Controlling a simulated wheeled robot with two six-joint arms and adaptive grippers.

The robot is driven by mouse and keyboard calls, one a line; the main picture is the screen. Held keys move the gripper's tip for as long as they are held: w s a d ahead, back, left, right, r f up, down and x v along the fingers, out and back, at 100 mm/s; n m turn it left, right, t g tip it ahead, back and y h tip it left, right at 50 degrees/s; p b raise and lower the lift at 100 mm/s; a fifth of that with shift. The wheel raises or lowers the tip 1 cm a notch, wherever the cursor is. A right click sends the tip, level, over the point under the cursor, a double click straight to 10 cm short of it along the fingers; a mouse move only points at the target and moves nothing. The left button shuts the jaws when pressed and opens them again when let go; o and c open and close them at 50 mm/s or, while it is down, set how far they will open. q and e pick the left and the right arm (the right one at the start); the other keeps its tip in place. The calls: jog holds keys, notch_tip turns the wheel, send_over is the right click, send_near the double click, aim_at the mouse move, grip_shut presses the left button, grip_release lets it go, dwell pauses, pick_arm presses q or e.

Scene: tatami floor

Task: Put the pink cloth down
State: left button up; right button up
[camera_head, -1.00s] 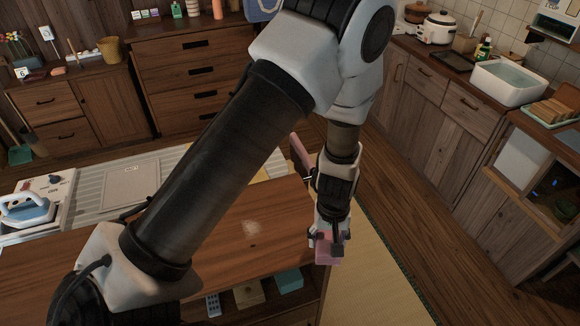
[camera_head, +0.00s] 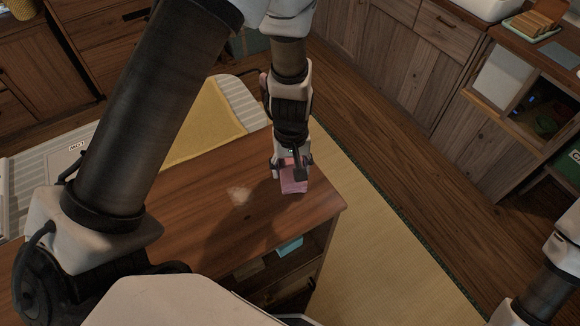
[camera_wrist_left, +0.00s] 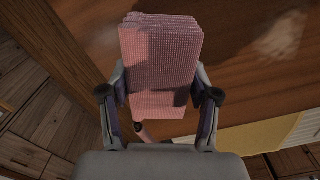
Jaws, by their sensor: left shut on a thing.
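The pink cloth (camera_head: 293,180) is a folded block held in my left gripper (camera_head: 291,166), over the right end of the wooden table top (camera_head: 215,210). In the left wrist view the cloth (camera_wrist_left: 161,55) stands out from between the two fingers of the left gripper (camera_wrist_left: 160,100), which is shut on it. The table top (camera_wrist_left: 240,95) lies behind the cloth there. I cannot tell whether the cloth touches the wood. Part of my right arm shows at the lower right; its gripper is out of view.
A pale worn patch (camera_head: 239,195) marks the table top. A yellow cloth (camera_head: 205,125) lies on a grey striped surface behind the table. The table's shelf holds a light blue item (camera_head: 289,246). Tatami (camera_head: 370,240) lies right of the table, with cabinets (camera_head: 440,85) beyond.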

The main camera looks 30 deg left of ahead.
aim_at(292, 165)
pick_arm(q)
jog(key=o, duration=0.9)
jog(key=shift+f, duration=0.1)
jog(key=o, duration=0.4)
jog(key=shift+d, duration=0.15)
jog(key=shift+r, duration=0.55)
notch_tip(292, 165, up, 11)
jog(key=shift+r, duration=0.15)
